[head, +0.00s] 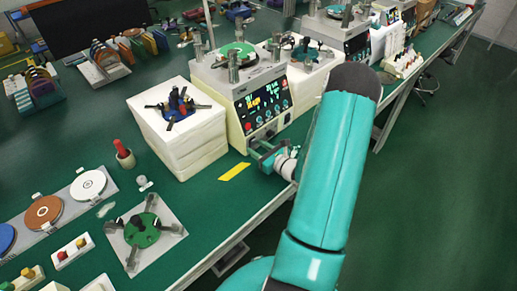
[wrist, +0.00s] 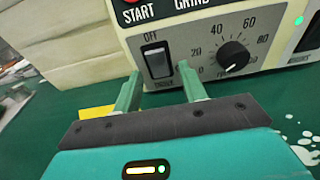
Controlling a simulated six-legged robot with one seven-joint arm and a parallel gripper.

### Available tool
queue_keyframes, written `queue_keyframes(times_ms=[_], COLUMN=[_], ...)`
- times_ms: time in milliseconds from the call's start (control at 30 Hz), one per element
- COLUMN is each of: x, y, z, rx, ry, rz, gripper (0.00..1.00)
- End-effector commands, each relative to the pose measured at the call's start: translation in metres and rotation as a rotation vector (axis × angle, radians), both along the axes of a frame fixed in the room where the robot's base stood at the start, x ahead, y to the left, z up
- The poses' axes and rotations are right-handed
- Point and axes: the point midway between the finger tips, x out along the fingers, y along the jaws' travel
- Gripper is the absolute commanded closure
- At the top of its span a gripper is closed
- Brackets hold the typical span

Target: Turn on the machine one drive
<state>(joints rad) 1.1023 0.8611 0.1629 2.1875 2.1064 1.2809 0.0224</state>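The nearest machine (head: 262,106) is a cream box with a dark display panel and a green disc on top. In the wrist view its front panel shows a rocker switch (wrist: 155,61) in a grey plate, with OFF printed above it and a small blurred label below. In the head view my gripper (head: 262,149) is at the machine's lower front.
A black knob (wrist: 233,54) on a numbered dial is right of the switch; a red START button (wrist: 130,3) is above. A stack of white blocks (head: 180,140) stands left of the machine. A yellow strip (head: 234,172) lies on the green bench. Similar machines stand farther back.

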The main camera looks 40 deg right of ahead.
Motion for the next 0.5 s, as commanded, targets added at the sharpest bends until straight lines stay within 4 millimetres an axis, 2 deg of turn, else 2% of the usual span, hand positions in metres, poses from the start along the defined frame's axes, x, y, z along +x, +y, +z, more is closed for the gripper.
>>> queue_keyframes(times_ms=[167, 267, 500], x=[-0.005, -0.016, -0.066], y=[-0.001, -0.001, -0.003], z=[0.001, 0.002, 0.009], rx=[0.000, 0.000, 0.000], ry=[0.001, 0.000, 0.001], rz=[-0.001, -0.002, -0.005], gripper=[0.58, 0.58, 0.58])
